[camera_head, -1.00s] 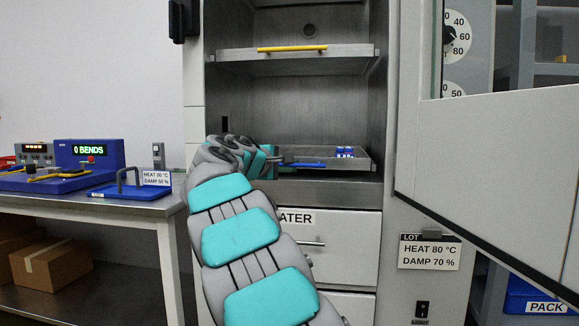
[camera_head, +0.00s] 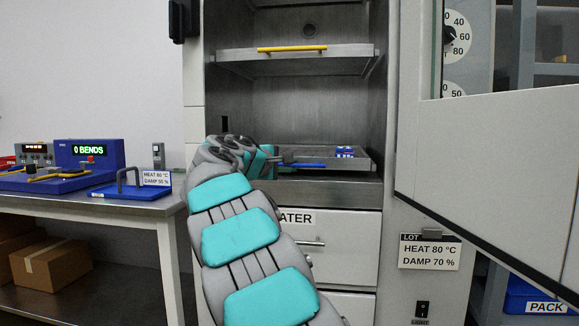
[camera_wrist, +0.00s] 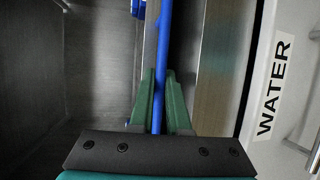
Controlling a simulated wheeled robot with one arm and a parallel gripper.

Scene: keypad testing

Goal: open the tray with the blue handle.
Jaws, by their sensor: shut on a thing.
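The lower tray (camera_head: 361,162) is a flat grey metal tray in the open cabinet. Its blue handle (camera_head: 312,165) runs along its front edge. In the wrist view the blue handle (camera_wrist: 165,40) is a long bar that passes between the green fingers of my gripper (camera_wrist: 160,75). The fingers are closed around the bar. In the head view my gripper (camera_head: 284,160) is at the left part of the handle, and my wrist hides the left end of the tray. Small blue and white items (camera_head: 345,152) lie on the tray.
An upper tray (camera_head: 290,63) with a yellow handle (camera_head: 292,49) sits above. The cabinet door (camera_head: 490,180) stands open on the right. A drawer labelled WATER (camera_head: 340,262) is below. A bench (camera_head: 90,208) with a blue device (camera_head: 90,155) stands at left.

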